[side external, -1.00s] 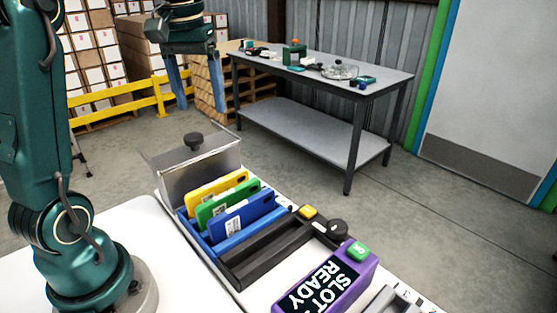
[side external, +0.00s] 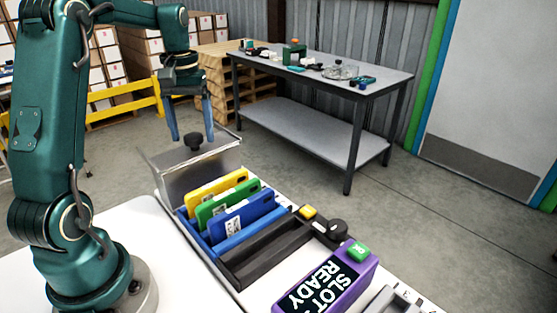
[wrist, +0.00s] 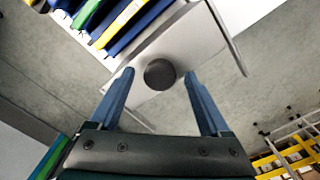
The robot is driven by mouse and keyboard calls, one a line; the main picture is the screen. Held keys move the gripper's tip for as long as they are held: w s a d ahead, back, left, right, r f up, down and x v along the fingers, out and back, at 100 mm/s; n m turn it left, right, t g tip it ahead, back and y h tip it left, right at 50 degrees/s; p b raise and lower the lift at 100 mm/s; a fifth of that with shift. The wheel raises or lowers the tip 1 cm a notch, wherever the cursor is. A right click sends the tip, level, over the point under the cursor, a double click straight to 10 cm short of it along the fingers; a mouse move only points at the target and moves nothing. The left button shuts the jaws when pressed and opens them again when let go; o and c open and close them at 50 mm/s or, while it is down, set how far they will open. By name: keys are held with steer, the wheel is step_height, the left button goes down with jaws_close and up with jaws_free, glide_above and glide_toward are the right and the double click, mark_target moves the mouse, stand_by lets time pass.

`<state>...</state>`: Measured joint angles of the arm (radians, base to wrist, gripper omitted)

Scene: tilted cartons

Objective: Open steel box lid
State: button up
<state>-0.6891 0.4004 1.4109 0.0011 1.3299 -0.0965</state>
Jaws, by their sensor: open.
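The steel box (side external: 205,172) stands at the back end of the white table. Its lid (side external: 180,157) lies on top, with a dark round knob (side external: 193,141) standing up from it. My gripper (side external: 191,141) is open, its two blue fingers pointing down on either side of the knob in the side view. In the wrist view, the knob (wrist: 160,73) shows between and just beyond the fingertips of my gripper (wrist: 159,78), with the grey lid (wrist: 190,45) behind it. I cannot tell whether a finger touches the knob.
Yellow, green and blue cartons (side external: 240,215) lean in a blue holder in front of the box. A black tray (side external: 265,255) and a purple "SLOT READY" display (side external: 335,285) stand nearer. A grey workbench (side external: 320,75) stands behind on the floor.

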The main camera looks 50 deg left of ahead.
jaws_close()
steer(key=a, duration=0.6)
stand_by(0.3)
jaws_free()
steer(key=shift+r, duration=2.6)
